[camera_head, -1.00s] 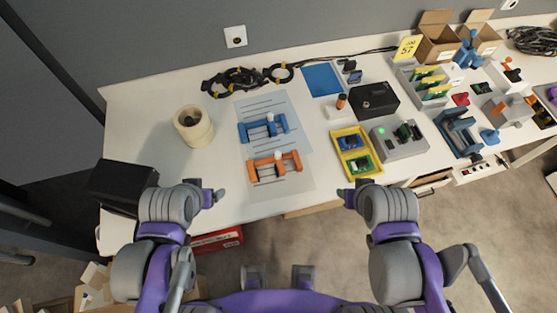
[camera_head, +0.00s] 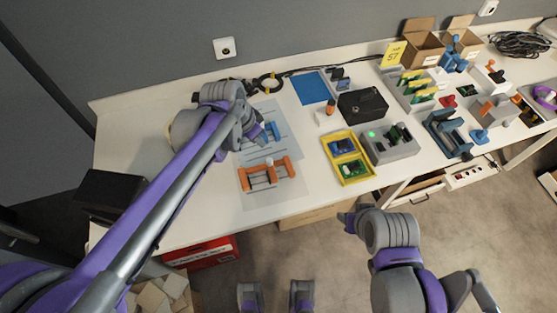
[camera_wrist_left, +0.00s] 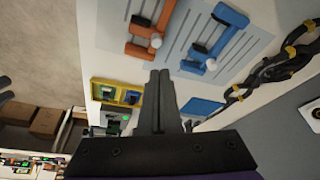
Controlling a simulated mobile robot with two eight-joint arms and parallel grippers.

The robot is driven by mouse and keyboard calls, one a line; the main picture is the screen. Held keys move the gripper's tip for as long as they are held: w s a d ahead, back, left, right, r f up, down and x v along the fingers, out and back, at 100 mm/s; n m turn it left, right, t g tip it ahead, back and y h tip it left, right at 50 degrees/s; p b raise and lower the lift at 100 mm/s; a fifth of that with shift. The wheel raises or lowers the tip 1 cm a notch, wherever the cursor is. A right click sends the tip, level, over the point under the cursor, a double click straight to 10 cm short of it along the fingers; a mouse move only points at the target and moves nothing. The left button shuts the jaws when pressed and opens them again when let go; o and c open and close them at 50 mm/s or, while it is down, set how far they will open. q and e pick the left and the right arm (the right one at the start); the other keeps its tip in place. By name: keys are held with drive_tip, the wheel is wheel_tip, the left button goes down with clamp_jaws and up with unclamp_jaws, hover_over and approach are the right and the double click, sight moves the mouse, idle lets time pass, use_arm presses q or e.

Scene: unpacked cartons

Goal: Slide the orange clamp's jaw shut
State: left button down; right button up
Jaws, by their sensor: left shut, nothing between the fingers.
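The orange clamp (camera_head: 288,168) lies on a pale sheet near the table's front edge, with a white knob at its middle. In the left wrist view the orange clamp (camera_wrist_left: 138,51) is at the upper left. A gap shows between its orange pieces; how far the jaw stands from its end is hard to tell. My left gripper (camera_head: 265,134) is shut and empty, over the blue clamp (camera_head: 273,128), behind the orange one. In the left wrist view its fingers (camera_wrist_left: 160,82) point toward the clamps, apart from them. My right gripper (camera_head: 349,215) hangs in front of the table; its opening is unclear.
A yellow tray (camera_head: 372,172) and a grey box with a green light (camera_head: 392,151) stand right of the orange clamp. A black box (camera_head: 362,104) and blue mat (camera_head: 311,88) are behind. Black cables (camera_wrist_left: 285,62) lie beyond the blue clamp. Bare table lies left of the orange clamp.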

sight(271, 170)
use_arm(q)
drive_tip(key=w+d+f, duration=0.1)
drive_tip(key=d+f, duration=0.1)
drive_tip(key=f, duration=0.1)
drive_tip(key=w+d+f+m, duration=0.1)
drive_tip(key=w+d+f, duration=0.1)
drive_tip(key=f, duration=0.2)
drive_tip(key=w+d+f+m, duration=0.1)
drive_tip(key=w+d+f, duration=0.1)
drive_tip(key=d+f, duration=0.1)
drive_tip(key=shift+d+f+g+h+b, duration=0.1)
drive_tip(key=shift+f+g+h+b, duration=0.25)
drive_tip(key=shift+f, duration=0.35)
drive_tip(key=s+a, duration=0.1)
drive_tip(key=a, duration=0.1)
drive_tip(key=shift+s+a+f, duration=0.15)
drive_tip(key=shift+s+a, duration=0.2)
drive_tip(key=shift+s, duration=0.05)
drive_tip(key=shift+s+a, duration=0.25)
drive_tip(key=shift+a, duration=0.05)
use_arm(e)
drive_tip(key=shift+s+d+f, duration=0.2)
drive_tip(key=shift+s+f, duration=0.1)
drive_tip(key=shift+s, duration=0.2)
